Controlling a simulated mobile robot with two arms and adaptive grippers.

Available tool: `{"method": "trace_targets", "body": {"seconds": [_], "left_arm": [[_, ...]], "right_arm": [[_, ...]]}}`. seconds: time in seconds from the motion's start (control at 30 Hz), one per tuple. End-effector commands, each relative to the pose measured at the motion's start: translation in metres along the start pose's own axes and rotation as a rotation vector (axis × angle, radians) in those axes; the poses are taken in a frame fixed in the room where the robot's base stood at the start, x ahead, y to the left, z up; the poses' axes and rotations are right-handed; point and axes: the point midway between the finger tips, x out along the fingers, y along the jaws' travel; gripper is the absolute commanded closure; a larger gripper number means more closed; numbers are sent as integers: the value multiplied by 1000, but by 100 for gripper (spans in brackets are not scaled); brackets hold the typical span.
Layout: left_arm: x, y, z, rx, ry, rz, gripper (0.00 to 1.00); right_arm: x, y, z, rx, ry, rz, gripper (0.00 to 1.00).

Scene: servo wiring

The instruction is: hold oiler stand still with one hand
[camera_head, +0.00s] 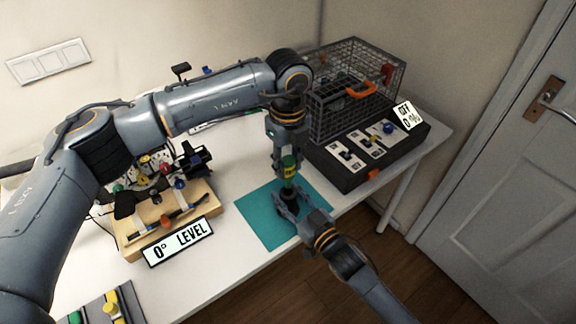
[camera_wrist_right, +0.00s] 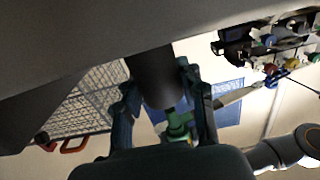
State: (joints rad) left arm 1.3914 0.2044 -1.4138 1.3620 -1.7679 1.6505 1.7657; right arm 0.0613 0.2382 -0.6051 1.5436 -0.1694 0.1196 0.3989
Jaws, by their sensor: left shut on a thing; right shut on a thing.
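The oiler stand (camera_head: 289,196) is a small black cylinder on the teal mat (camera_head: 258,220). In the right wrist view it is a dark cylinder (camera_wrist_right: 156,78) between the fingers. My right gripper (camera_head: 290,203) is shut on the stand, one finger on each side; it also shows in the right wrist view (camera_wrist_right: 165,100). A green oiler (camera_head: 289,161) with a yellow band is right above the stand; its green part shows in the right wrist view (camera_wrist_right: 179,124). My left gripper (camera_head: 283,163) is shut on the oiler from above. I cannot tell whether the oiler's lower end is inside the stand.
A wire cage (camera_head: 350,90) with an orange handle stands behind right, with a black switch box (camera_head: 365,150) before it. A wooden board with wired parts and a "0° LEVEL" sign (camera_head: 178,242) is at left. The table's front edge is close to the mat.

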Motion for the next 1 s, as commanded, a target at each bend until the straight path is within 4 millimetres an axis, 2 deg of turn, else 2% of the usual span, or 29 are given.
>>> {"method": "trace_targets", "body": {"seconds": [0.2,0.47,0.5,0.6,0.9,1.0], "left_arm": [[-10,0,0,0,-1,-1,100],[-12,0,0,0,0,0,100],[-12,0,0,0,0,0,100],[-12,0,0,0,0,0,100],[-12,0,0,0,0,0,100],[-12,0,0,0,0,0,100]], "right_arm": [[0,0,0,0,-1,0,93],[0,0,0,0,-1,0,93],[0,0,0,0,-1,0,54],[0,0,0,0,-1,0,34],[-1,0,0,0,0,0,34],[-7,0,1,0,-2,0,34]]}}
